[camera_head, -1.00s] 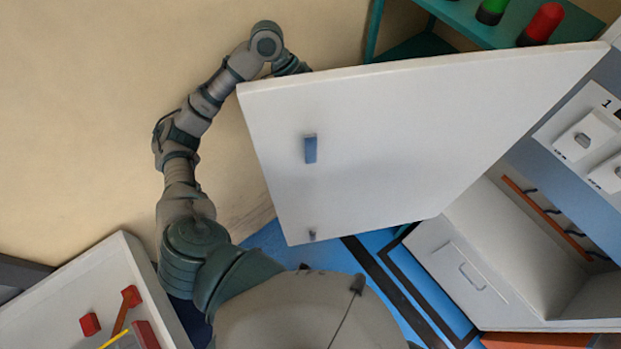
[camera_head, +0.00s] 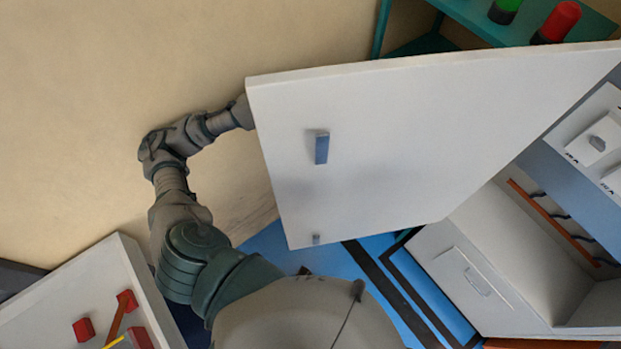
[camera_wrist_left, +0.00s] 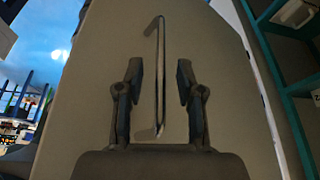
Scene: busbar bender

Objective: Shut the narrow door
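A wide-open white door (camera_head: 400,150) spans the middle of the head view, with a small blue latch block (camera_head: 321,148) on the face toward me. I cannot tell whether it is the narrow door. My left arm passes behind its left edge, so the left gripper is hidden in the head view. In the left wrist view the gripper (camera_wrist_left: 159,84) is open. Its fingers stand on either side of a long bar handle (camera_wrist_left: 161,70) on a grey door face (camera_wrist_left: 100,85). I cannot tell how deep the handle sits between them. My right gripper is not in view.
A cabinet with a bin-like compartment (camera_head: 520,260) and a switch panel (camera_head: 600,130) stands at right. A teal shelf (camera_head: 470,20) with green and red lamps is at the top. A white bench (camera_head: 60,305) with red parts is at lower left.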

